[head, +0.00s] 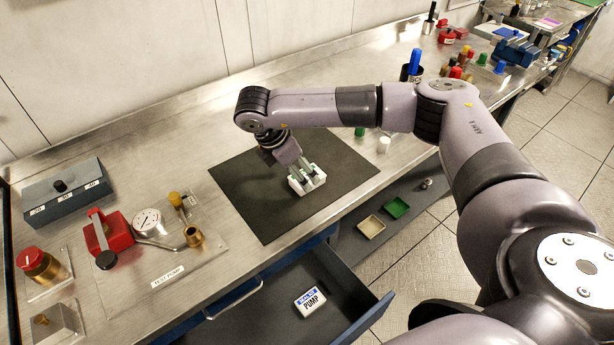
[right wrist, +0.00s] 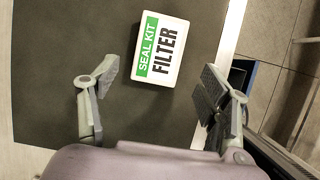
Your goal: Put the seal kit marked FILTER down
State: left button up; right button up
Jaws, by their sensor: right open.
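The seal kit marked FILTER (right wrist: 160,50) is a white box with a green SEAL KIT band. It lies label up on the dark mat (head: 258,200), and in the head view the box (head: 297,186) is partly hidden by my gripper. My right gripper (head: 305,168) reaches down over it. In the right wrist view the fingers of the right gripper (right wrist: 160,80) are spread wide, with clear gaps to the box on both sides. My left gripper is not in view.
An open drawer (head: 262,315) below the bench front holds a seal kit marked PUMP (head: 310,301). A test pump plate (head: 205,250) with red valve and gauge is left of the mat. A white cap (head: 384,145) stands right of the mat. Small trays (head: 371,227) lie on the lower shelf.

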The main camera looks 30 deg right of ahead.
aim_at(306, 176)
jog(key=d+f+p, duration=0.1)
jog(key=d+f, duration=0.1)
jog(key=f, duration=0.1)
jog(key=shift+w+d+p, duration=0.15)
jog(key=shift+w+p, duration=0.05)
jog(key=shift+p, duration=0.2)
jog(key=shift+d+f, duration=0.15)
jog(key=shift+f, duration=0.35)
jog(key=shift+c, duration=0.5)
jog(key=c, duration=1.3)
jog(key=shift+r, duration=0.1)
jog(key=shift+r+b, duration=1.95)
jog(key=shift+r, duration=8)
